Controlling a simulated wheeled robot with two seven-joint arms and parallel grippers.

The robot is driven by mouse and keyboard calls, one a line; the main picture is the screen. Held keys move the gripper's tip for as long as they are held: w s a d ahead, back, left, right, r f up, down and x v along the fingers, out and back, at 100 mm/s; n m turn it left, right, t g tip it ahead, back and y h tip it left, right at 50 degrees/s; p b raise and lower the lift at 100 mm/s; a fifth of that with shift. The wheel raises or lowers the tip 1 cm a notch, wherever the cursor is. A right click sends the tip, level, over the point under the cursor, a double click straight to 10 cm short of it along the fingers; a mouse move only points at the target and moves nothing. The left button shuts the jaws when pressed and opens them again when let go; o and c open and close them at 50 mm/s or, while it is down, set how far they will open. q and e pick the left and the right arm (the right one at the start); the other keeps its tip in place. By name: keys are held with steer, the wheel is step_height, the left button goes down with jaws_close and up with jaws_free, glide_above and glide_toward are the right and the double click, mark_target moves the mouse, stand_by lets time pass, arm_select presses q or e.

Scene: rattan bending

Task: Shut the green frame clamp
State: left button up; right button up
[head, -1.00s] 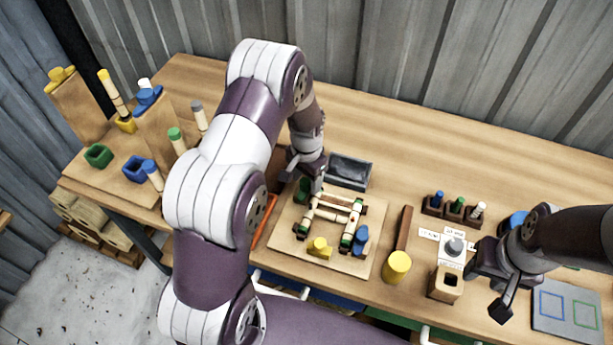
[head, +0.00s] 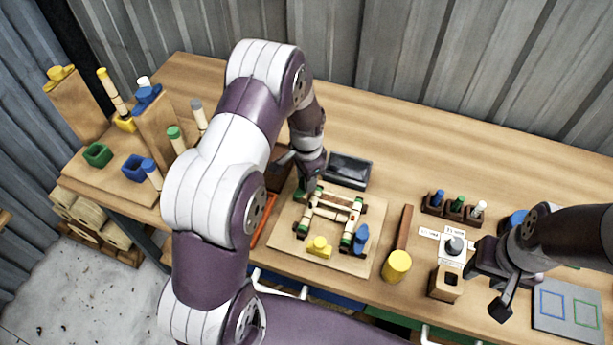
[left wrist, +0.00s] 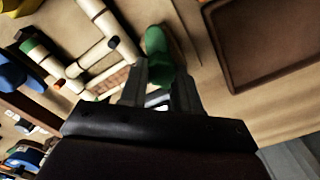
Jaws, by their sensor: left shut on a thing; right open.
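The green frame clamp (left wrist: 156,46) shows in the left wrist view beside the corner of the rattan frame (left wrist: 98,45), with its rounded green part between my left fingertips. My left gripper (left wrist: 163,88) is shut on it. In the head view my left gripper (head: 307,182) is at the far left corner of the rattan frame (head: 335,205), and it mostly hides the green clamp. I cannot tell how far the clamp is turned. My right gripper (head: 488,288) is open and empty at the right, over the table near the wooden block with a square hole.
A yellow clamp (head: 319,246) and a blue clamp (head: 361,238) are on the frame board (head: 285,240). A dark tray (head: 349,169) lies behind it. The back of the table is clear.

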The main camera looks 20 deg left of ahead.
arm_select(q)
steer(key=m, duration=0.7)
steer(key=shift+r, duration=0.15)
steer(key=m, duration=0.6)
steer(key=shift+m, duration=0.4)
steer(key=o, duration=0.9)
steer(key=shift+o, duration=0.8)
steer(key=shift+s, duration=0.15)
step_height(320, 180, up, 13)
steer(key=b, duration=0.2)
steer(key=shift+b, duration=0.3)
